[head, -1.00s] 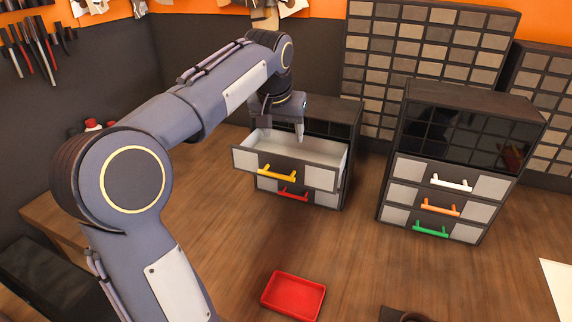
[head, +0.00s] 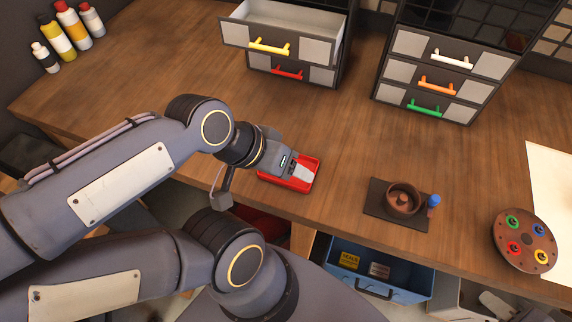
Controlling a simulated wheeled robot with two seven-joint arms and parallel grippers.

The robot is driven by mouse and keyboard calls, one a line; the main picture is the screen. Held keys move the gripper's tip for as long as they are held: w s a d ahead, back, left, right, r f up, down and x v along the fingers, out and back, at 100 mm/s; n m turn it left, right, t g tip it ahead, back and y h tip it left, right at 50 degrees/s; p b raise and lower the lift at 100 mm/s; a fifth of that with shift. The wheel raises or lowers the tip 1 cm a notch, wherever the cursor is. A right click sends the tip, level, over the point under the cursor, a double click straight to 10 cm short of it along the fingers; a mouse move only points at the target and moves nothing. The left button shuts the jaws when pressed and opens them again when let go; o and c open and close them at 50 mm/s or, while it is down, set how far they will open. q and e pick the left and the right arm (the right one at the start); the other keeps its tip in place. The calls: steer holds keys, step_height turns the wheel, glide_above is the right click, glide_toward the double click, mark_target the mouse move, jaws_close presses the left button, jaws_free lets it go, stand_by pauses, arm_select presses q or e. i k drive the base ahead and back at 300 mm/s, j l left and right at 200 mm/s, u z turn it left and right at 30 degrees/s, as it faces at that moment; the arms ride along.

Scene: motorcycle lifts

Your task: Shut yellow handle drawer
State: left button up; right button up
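The yellow handle drawer (head: 250,35) is pulled out of the dark left cabinet (head: 345,60). Its pale inside shows from above and looks empty where visible. Its yellow handle (head: 270,47) is on the front face.
A red handle drawer (head: 288,73) below is shut. The right cabinet has shut drawers with white (head: 453,60), orange and green handles. Bottles (head: 58,38) stand back left. A brown pot (head: 403,198) and a round board (head: 524,240) are at right. The table between tray and cabinets is clear.

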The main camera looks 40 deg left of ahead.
mark_target(303, 34)
steer(key=j+u, duration=0.2)
steer(key=u, duration=0.15)
steer(key=k+j+u, duration=0.1)
steer(key=u, duration=0.3)
steer(key=j+u, duration=0.35)
steer(key=i+j+z, duration=0.15)
steer(key=k+l, duration=0.05)
